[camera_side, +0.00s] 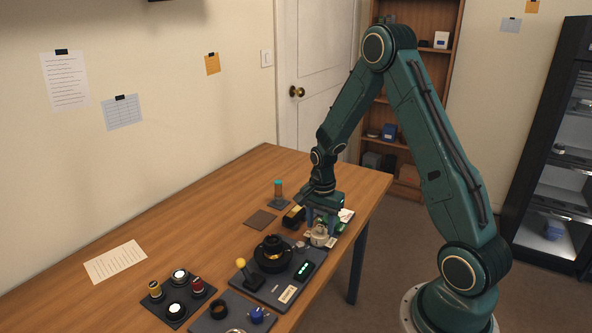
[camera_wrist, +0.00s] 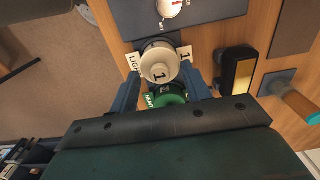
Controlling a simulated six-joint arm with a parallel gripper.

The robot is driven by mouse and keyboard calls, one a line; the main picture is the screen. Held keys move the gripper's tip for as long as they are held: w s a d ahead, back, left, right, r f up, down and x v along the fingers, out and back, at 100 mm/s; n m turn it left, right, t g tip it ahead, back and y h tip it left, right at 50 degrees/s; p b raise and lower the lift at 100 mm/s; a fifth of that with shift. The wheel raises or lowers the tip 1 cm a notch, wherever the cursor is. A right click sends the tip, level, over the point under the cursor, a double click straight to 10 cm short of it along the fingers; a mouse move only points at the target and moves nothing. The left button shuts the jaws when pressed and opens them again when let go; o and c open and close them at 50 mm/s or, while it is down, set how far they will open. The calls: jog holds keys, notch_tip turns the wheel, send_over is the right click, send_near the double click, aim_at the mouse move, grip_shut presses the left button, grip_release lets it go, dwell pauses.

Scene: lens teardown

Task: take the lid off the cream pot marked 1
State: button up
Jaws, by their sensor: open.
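The cream pot marked 1 (camera_side: 320,238) stands near the right edge of the table, below my gripper (camera_side: 322,220). In the wrist view the cream pot (camera_wrist: 157,64) shows its pale round top and a black 1. My gripper (camera_wrist: 161,82) is open, with one finger on each side of the pot; a gap shows beside it. I cannot tell exactly where the lid meets the pot, or whether a finger touches it.
A dark panel (camera_wrist: 207,8) with a pale dial lies beyond the pot. A black and yellow block (camera_wrist: 237,70) and a teal-handled tool (camera_wrist: 299,105) stand to the right. In the side view, a black round lens assembly (camera_side: 272,254) sits left of the pot.

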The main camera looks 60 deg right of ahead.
aim_at(320, 226)
grip_shut()
jog(key=shift+r, duration=0.1)
notch_tip(320, 226, up, 20)
dwell(0.9)
dwell(0.4)
